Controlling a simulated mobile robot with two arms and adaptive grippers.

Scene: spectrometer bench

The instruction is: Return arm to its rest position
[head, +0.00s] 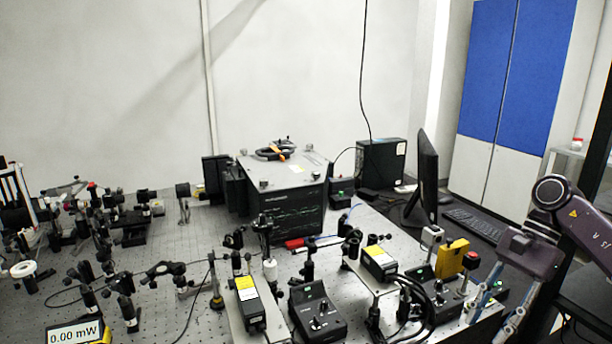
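My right arm (552,192) comes in from the right edge, a dark grey-purple arm with a round joint and a small warning triangle. Its gripper (488,328) points down and left at the bench's near right corner. Its two light metallic fingers look spread apart, with nothing seen between them. The fingers are close to a red-topped post (470,262), and I cannot tell whether they touch anything. My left arm and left gripper are not in view.
The perforated optical bench (200,250) is crowded with mounts and posts. A black box (290,212) stands mid-bench. Controllers (318,312) and a power meter (75,334) line the near side. A monitor (427,175) and keyboard (475,224) stand back right.

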